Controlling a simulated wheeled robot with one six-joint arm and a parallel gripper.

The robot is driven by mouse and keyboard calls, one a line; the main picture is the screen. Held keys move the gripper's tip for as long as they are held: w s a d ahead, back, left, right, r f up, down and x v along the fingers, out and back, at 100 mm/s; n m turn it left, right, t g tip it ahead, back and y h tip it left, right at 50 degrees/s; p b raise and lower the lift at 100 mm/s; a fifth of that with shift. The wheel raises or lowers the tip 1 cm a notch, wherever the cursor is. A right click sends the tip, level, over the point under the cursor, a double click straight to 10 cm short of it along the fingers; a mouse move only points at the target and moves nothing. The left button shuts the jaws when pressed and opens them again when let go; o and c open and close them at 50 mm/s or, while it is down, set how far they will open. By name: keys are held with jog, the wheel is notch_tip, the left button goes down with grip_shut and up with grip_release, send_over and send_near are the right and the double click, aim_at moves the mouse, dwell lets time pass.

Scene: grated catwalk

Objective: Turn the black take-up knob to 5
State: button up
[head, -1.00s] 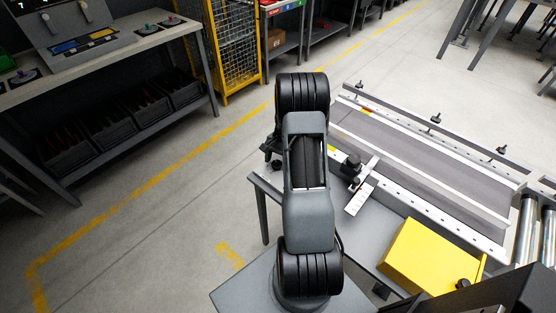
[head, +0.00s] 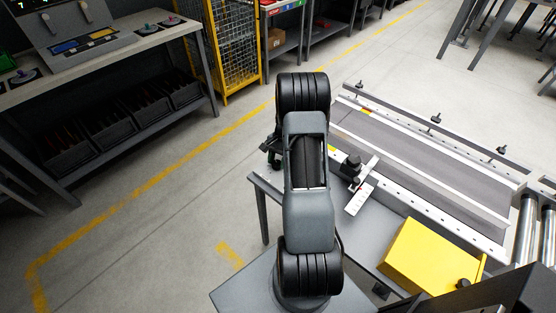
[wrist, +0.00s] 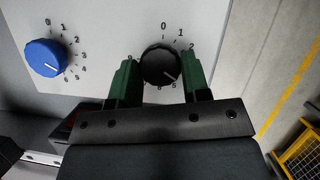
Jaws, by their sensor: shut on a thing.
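The black knob (wrist: 160,64) sits on a light panel (wrist: 105,45) with a printed number scale around it. My gripper (wrist: 160,82) has its green fingers shut on the knob's left and right sides in the wrist view. The knob's white line points to the lower right, close to the 5 and slightly to its right. The right finger hides part of the scale between 2 and 5. In the head view my arm hides the knob; only a bit of my gripper (head: 273,157) shows left of the arm.
A blue knob (wrist: 45,58) with its own scale is on the same panel to the left. In the head view a conveyor (head: 430,150) and a yellow box (head: 432,258) lie right of my arm. A workbench (head: 110,55) stands at the left, with clear floor between.

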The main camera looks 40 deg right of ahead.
jog(key=shift+s+m+t, duration=0.1)
jog(key=shift+m+t, duration=0.9)
jog(key=shift+m, duration=1.6)
jog(key=o, duration=0.9)
jog(key=shift+o, duration=0.2)
jog(key=shift+r, duration=0.1)
jog(key=v, duration=1.3)
jog(key=shift+d+r, duration=0.3)
jog(key=shift+s, duration=0.1)
